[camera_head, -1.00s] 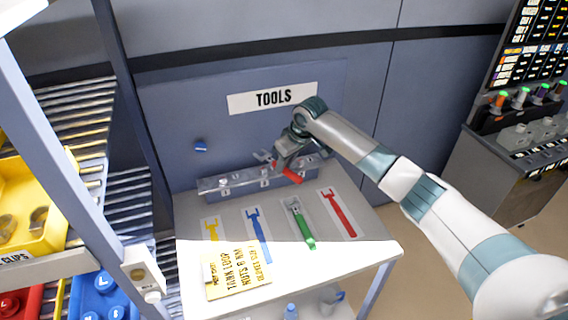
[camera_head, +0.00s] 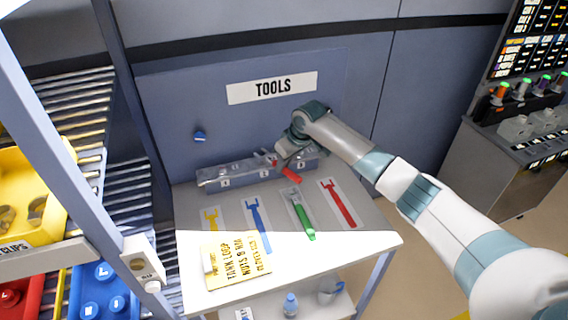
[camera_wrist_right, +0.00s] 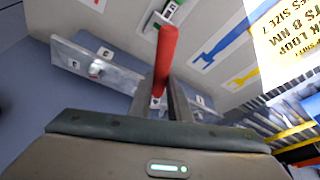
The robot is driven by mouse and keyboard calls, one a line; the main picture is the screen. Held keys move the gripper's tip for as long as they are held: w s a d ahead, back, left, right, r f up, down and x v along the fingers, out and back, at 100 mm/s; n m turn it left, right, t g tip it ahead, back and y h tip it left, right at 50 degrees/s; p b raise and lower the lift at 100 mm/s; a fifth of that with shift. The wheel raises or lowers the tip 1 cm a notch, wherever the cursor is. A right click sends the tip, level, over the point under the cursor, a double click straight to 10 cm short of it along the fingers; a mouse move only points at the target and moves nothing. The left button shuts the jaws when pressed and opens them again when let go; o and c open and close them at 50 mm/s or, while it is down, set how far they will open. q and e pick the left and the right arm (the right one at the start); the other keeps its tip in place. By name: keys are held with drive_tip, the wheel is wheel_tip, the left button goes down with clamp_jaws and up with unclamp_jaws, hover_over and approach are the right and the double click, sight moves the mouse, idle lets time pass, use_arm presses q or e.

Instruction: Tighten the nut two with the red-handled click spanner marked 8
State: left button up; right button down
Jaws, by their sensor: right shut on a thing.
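My right gripper (camera_head: 283,163) is shut on the red-handled spanner (camera_head: 291,175), at the right part of the grey nut rail (camera_head: 238,172). In the right wrist view the red handle (camera_wrist_right: 166,58) sticks out from between the fingers (camera_wrist_right: 163,105). The spanner's head is mostly hidden by my gripper, and I cannot tell whether it sits on a nut. The rail has several small white labels, too small to read in the head view; nut two cannot be singled out. In the wrist view part of the rail (camera_wrist_right: 115,77) shows a metal fitting. My left gripper is not in view.
The tool table (camera_head: 190,285) has a yellow outline (camera_head: 210,220), a blue one (camera_head: 258,225), a red one (camera_head: 338,203) and a green-handled spanner (camera_head: 303,222). A yellow sign (camera_head: 237,260) lies in front. A wall panel stands behind; a bin rack (camera_head: 60,150) is at left.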

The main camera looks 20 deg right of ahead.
drive_tip(key=shift+r+p, duration=0.1)
drive_tip(key=shift+p, duration=0.3)
drive_tip(key=shift+f, duration=0.35)
idle(0.9)
drive_tip(key=shift+f+b, duration=0.3)
drive_tip(key=shift+f, duration=0.9)
idle(0.5)
drive_tip(key=shift+s+a+m+p, duration=0.15)
drive_tip(key=shift+a+m+p, duration=0.25)
drive_tip(key=shift+p, duration=0.25)
drive_tip(key=shift+s+a+m, duration=0.1)
drive_tip(key=shift+a+m, duration=0.15)
drive_tip(key=shift+m, duration=0.05)
